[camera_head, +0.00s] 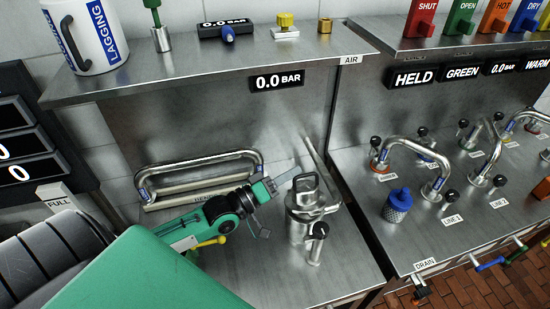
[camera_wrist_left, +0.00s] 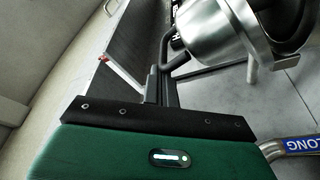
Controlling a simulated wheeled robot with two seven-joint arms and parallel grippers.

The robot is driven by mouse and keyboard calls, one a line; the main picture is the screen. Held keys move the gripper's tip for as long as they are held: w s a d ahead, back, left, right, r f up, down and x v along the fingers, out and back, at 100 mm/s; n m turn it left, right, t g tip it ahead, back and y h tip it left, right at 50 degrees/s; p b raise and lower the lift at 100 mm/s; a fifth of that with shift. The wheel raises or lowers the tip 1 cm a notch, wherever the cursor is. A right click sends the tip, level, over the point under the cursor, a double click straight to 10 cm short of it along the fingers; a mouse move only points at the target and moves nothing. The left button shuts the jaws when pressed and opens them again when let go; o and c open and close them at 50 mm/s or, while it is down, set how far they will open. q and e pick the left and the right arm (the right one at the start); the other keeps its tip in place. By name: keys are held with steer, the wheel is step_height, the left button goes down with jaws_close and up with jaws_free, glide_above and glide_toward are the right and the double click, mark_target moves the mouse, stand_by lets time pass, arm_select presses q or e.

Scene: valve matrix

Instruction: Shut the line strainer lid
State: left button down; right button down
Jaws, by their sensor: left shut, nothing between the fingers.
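The line strainer (camera_head: 303,228) is a shiny steel pot on the steel bench, right of centre in the head view. Its lid (camera_head: 312,188), with a loop handle, shows at the top of the pot; I cannot tell whether it sits fully down. A round steel body, apparently the strainer, also shows in the left wrist view (camera_wrist_left: 215,28). My left gripper (camera_head: 292,172) is shut and empty, its fingers just left of the lid handle. Contact with the lid cannot be told. The fingers also show in the left wrist view (camera_wrist_left: 163,80). My right gripper is out of view.
A bent steel pipe (camera_head: 205,160) lies behind my left arm. A shelf (camera_head: 180,68) with a mug (camera_head: 85,38) and small fittings overhangs the bench. To the right, past a gap, another bench holds bent pipes and a blue-topped strainer element (camera_head: 397,205).

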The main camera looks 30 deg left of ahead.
mark_target(293, 195)
arm_select(q)
steer(key=shift+s+d+f+m+h+b, duration=0.45)
steer(key=shift+s+d+m+h+b, duration=0.15)
steer(key=shift+m, duration=0.6)
steer(key=shift+s+d+f+m+h+b, duration=0.5)
steer(key=shift+d+m, duration=0.2)
steer(key=shift+m, duration=0.5)
steer(key=shift+s+f, duration=0.1)
